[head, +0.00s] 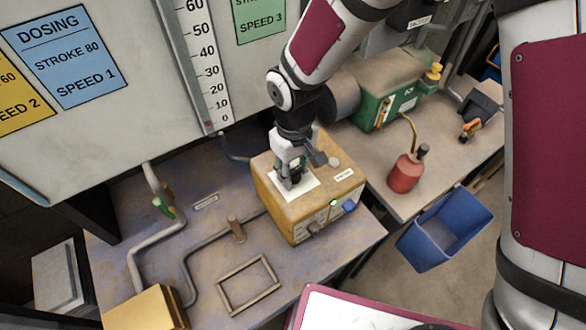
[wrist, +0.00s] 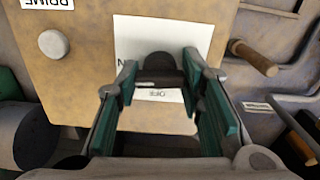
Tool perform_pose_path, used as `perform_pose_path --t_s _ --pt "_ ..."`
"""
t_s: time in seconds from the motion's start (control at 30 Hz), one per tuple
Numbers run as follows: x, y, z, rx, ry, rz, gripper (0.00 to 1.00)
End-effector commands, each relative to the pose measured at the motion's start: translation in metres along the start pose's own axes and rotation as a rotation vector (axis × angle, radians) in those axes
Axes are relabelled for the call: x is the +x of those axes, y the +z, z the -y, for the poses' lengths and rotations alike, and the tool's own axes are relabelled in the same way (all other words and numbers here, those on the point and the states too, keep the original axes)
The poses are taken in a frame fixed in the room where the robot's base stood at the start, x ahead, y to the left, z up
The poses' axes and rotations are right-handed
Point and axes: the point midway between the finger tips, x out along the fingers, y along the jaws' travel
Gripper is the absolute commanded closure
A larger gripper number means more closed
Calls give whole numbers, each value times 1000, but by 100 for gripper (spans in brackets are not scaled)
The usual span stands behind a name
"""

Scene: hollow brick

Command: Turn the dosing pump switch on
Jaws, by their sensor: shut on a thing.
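The dosing pump is an ochre box (head: 272,212) on the worn bench, below the gauge board. A white plate (wrist: 125,35) lies on its top, with an upside-down OFF label and part of another label showing. The pump switch (wrist: 158,76), dark with a grey rounded end, stands on this plate. My gripper (wrist: 160,70) points down over the plate and is shut on the switch, with a green-padded finger on either side. In the head view my gripper (head: 291,180) hides most of the switch, so its exact position is unclear.
A round button (wrist: 53,44) sits by the PRIME label on the pump top. A wooden peg (head: 236,229) stands to the left. A red oil can (head: 405,173) and green machine (head: 385,90) stand right.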

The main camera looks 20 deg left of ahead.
Motion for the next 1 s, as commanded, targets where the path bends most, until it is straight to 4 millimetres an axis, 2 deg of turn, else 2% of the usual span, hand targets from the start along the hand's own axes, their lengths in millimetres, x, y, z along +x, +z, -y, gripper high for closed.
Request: perform_pose_path --t_s 0.3,0.77,0.8,0.9,1.0 --pt "0 0 0 96 0 0 93" --pt "0 0 0 111 0 0 93" --pt "0 0 0 111 0 0 63" --pt "0 0 0 110 0 0 44" --pt "0 0 0 110 0 0 44"
